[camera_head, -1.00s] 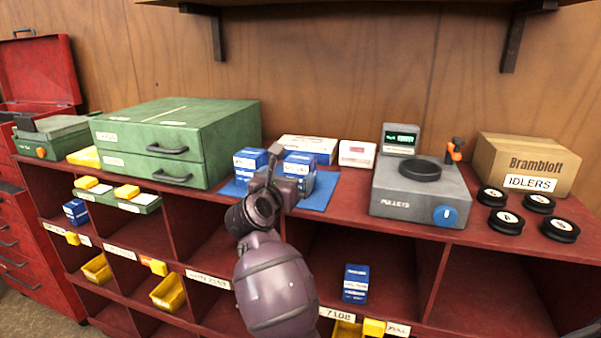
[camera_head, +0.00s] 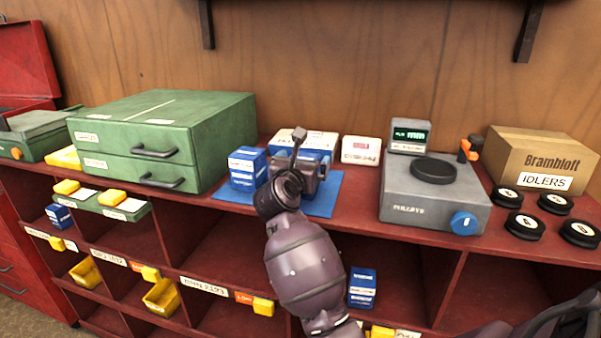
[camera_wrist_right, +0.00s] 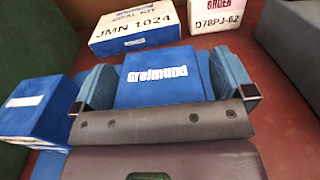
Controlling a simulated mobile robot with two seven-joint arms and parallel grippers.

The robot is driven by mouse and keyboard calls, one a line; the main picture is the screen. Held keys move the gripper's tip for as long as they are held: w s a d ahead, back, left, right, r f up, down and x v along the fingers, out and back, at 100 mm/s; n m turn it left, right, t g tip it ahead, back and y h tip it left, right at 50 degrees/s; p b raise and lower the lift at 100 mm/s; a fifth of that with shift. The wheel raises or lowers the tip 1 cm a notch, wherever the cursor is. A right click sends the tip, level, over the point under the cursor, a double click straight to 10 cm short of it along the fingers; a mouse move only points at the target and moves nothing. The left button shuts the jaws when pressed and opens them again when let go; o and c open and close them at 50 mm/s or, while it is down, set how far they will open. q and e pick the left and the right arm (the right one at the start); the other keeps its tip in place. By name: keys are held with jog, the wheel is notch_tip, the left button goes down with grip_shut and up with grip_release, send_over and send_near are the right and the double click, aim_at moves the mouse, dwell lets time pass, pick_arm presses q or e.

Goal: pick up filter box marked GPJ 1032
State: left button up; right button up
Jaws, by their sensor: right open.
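A blue-and-white filter box (camera_wrist_right: 165,80) with "Greimund" on its top sits between the fingers of my right gripper (camera_wrist_right: 164,84) in the wrist view. The fingers stand open on either side of it; whether they touch it I cannot tell. Its part number is not readable. In the head view my right gripper (camera_head: 300,168) mostly covers this box. A second blue box (camera_head: 247,167) stands just left of it on the blue mat (camera_head: 322,205), and also shows at the left of the wrist view (camera_wrist_right: 35,108). My left gripper is not in view.
Behind are a white-and-blue box marked JMN 1024 (camera_wrist_right: 135,27) and a white box marked D78PJ-62 (camera_wrist_right: 215,22). A green drawer cabinet (camera_head: 165,135) stands left. A grey machine (camera_head: 433,195) stands right, with a cardboard box (camera_head: 543,160) and black pulleys (camera_head: 524,226) beyond.

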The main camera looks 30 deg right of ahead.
jog(key=shift+s+a, duration=0.1)
jog(key=shift+a, duration=0.05)
jog(key=shift+c, duration=0.6)
jog(key=shift+r, duration=0.1)
jog(key=c, duration=1)
